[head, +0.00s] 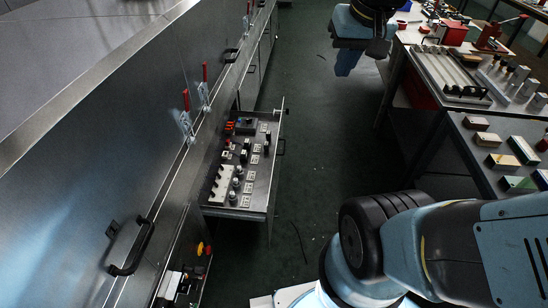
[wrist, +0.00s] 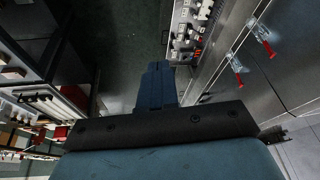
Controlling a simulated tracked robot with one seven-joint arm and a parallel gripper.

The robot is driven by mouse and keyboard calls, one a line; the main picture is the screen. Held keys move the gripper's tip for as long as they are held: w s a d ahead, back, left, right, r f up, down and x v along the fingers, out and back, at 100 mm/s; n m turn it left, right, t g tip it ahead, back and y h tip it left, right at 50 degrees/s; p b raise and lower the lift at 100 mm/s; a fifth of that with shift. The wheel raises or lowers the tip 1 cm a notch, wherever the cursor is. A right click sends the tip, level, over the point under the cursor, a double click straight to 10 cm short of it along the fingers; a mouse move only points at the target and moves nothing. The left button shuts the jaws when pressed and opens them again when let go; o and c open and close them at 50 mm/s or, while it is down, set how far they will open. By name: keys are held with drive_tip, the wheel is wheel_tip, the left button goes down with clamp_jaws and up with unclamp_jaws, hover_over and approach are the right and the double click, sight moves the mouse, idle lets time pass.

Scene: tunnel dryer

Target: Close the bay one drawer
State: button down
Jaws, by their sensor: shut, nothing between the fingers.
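One drawer (head: 263,182) stands pulled out from the dryer's steel front in the head view, full of electrical parts, terminal blocks and small cylinders. Its handle (head: 281,147) is on its right-hand front face. No bay number is readable on it. The drawer also shows in the wrist view (wrist: 184,47), at the top right of centre. My gripper (head: 344,66) is at the top of the head view, beyond the drawer and to its right, apart from it over the aisle. Its blue fingers (wrist: 155,88) are shut and empty in the wrist view.
Red-handled toggle clamps (head: 186,102) and a black door handle (head: 132,246) project from the dryer front. Red and yellow buttons (head: 204,249) are nearer me. A workbench with coloured blocks (head: 524,150) lines the right.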

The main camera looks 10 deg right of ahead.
drive_tip(key=w+d+f+m+g+y, duration=0.2)
drive_tip(key=w+f+m+g+y, duration=0.15)
drive_tip(key=w+f, duration=0.85)
drive_tip(key=w+d+f+m+g+y, duration=0.3)
drive_tip(key=w+f+m+y, duration=0.15)
drive_tip(key=w+f, duration=0.75)
wheel_tip(320, 180, down, 38)
drive_tip(key=s+d+m+t+y, duration=0.2)
drive_tip(key=m+t+y, duration=0.65)
drive_tip(key=m, duration=0.45)
drive_tip(key=x, duration=1.3)
drive_tip(key=shift+a+r, duration=0.15)
drive_tip(key=shift+r, duration=0.1)
